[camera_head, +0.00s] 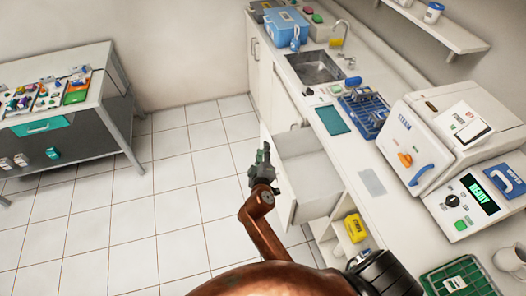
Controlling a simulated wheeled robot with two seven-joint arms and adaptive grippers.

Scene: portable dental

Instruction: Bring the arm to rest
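My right arm, copper-coloured, comes up from the bottom middle. Its grey-green gripper (263,155) is beside the front of a pulled-out, empty-looking white drawer (314,178). The fingers are small and close together, and I see nothing held between them. I cannot tell whether they touch the drawer front or whether they are fully shut. My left gripper does not show.
The counter (372,182) carries a sink (316,68), a blue rack (364,112), a white steam machine (425,140) and a green rack (460,280). A yellow item (355,228) sits below. A loaded table (95,95) stands left. The tiled floor (130,220) between is clear.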

